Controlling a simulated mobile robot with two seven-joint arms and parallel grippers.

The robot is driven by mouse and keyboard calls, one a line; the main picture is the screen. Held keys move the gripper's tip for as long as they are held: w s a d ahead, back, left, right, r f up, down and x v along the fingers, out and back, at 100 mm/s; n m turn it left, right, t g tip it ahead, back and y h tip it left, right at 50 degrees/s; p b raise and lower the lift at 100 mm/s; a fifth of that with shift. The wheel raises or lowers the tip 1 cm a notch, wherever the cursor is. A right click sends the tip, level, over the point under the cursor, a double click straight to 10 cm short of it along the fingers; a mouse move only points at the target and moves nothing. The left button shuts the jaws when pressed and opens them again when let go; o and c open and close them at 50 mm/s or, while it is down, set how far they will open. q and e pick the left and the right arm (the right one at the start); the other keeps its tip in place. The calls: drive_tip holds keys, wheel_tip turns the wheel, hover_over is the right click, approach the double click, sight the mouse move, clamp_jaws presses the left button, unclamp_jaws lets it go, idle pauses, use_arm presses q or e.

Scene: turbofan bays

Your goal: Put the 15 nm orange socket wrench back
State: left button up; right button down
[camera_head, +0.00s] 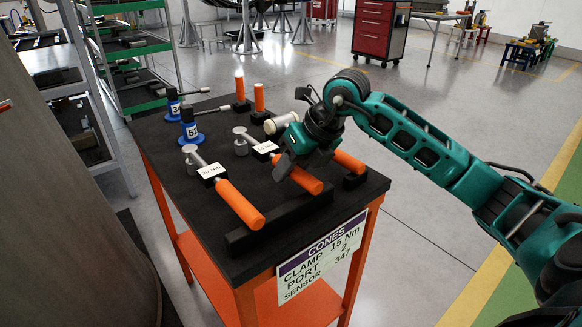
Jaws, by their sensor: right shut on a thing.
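My right gripper (285,165) reaches in from the right, low over the black cart top. It is shut on the middle orange-handled socket wrench (308,182), just behind the handle. This wrench has a grey head and a white label too small to read surely. I cannot tell whether it rests on the black support bar (280,221) or is slightly above it. A similar wrench (240,204) with a white label lies to its left. Another orange handle (349,162) shows to its right, partly hidden by my gripper. My left gripper is out of view.
The cart's sign (322,257) reads CONES, CLAMP 15 Nm. Blue numbered pieces (189,132), upright orange handles (240,88) and a pale cylinder (282,122) stand or lie farther back. Green shelving (138,50) is behind left. Open floor lies to the right.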

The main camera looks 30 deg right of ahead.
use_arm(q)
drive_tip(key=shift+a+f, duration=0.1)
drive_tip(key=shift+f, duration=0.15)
use_arm(e)
drive_tip(key=shift+f, duration=0.25)
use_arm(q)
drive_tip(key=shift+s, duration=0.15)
use_arm(e)
drive_tip(key=c, duration=0.7)
unclamp_jaws()
drive_tip(key=shift+f, duration=0.1)
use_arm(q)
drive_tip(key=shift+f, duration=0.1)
use_arm(e)
drive_tip(key=v, duration=0.3)
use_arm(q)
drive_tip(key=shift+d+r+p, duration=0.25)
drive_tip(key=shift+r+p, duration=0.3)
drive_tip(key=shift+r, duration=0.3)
use_arm(e)
drive_tip(key=v, duration=1)
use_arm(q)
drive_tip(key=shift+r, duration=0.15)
